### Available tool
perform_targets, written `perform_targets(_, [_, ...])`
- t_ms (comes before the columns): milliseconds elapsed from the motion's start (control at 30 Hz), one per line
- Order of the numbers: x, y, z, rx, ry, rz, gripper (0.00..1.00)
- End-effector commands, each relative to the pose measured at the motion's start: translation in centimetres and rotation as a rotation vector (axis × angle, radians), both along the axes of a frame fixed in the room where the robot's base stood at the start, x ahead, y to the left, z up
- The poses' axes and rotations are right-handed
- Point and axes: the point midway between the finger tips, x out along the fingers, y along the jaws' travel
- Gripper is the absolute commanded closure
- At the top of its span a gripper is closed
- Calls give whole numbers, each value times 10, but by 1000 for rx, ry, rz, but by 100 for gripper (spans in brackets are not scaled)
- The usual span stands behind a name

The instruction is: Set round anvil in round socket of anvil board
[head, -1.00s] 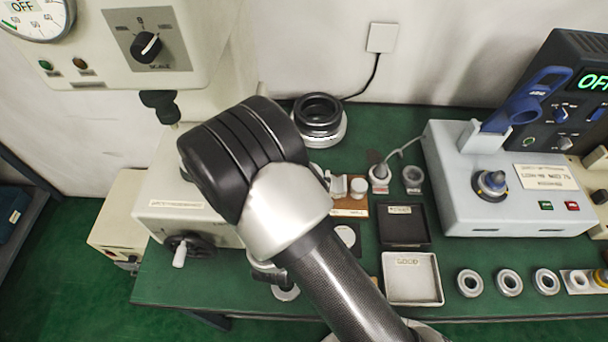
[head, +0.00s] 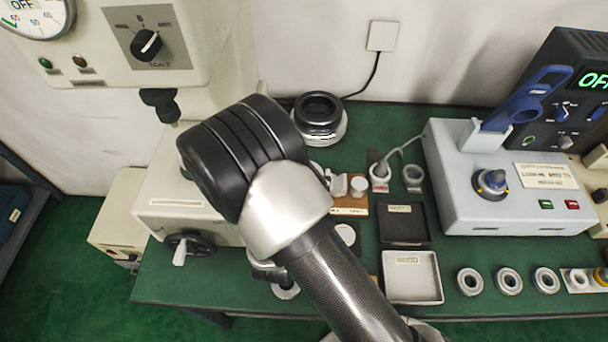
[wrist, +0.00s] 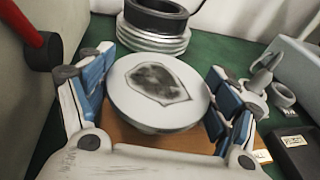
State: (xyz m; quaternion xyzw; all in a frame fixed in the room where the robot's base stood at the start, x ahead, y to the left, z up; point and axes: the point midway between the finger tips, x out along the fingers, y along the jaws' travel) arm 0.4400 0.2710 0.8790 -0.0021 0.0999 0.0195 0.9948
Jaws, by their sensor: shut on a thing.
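My gripper (wrist: 157,72) is shut on a pale round disc, the round anvil (wrist: 190,112), with a finger on each side of it. The disc's flat top faces the wrist camera and carries a dark, angular patch. The brown anvil board (wrist: 185,143) shows below and around the disc in the wrist view. In the head view a part of the board (head: 350,208) shows right of my arm, with small pale pieces on it. My gripper and the held anvil are hidden behind my arm there. The round socket is not visible, and I cannot tell whether the anvil touches the board.
A black ring on a pale round base (head: 319,120) stands behind the board. A black tray (head: 404,239) and a white tray (head: 412,298) lie to the right, with several bearing rings (head: 508,281) beyond. A large press-like machine (head: 172,170) stands close on the left.

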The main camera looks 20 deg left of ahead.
Motion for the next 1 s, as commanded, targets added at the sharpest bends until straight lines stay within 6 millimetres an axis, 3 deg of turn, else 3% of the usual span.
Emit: perform_targets(1000, [0, 0, -20, 1, -3, 0, 65])
